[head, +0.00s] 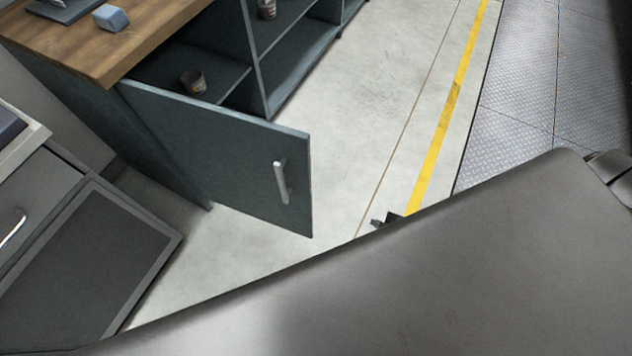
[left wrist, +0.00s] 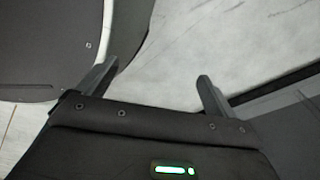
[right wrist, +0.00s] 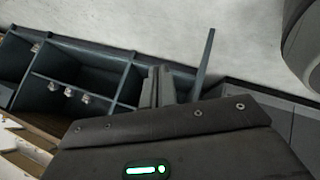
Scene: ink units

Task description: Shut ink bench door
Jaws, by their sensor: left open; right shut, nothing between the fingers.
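The ink bench door (head: 215,155) is a dark blue-grey panel that stands wide open, swung out from the bench (head: 60,85). Its pale bar handle (head: 281,181) is upright near the free edge. In the right wrist view the door (right wrist: 204,62) shows nearly edge-on, just right of my fingers. My right gripper (right wrist: 161,86) is shut and empty. In the head view only a dark tip of the right gripper (head: 385,220) shows past my arm, right of the door and apart from it. My left gripper (left wrist: 155,85) is open and empty, seen only in its wrist view.
The open bench holds a cup (head: 193,82) on a shelf. A blue block (head: 110,17) lies on the wooden top. A grey cabinet (head: 90,265) stands at the left. Clear concrete floor lies right of the door, up to a yellow line (head: 450,105). My arm hides the lower right.

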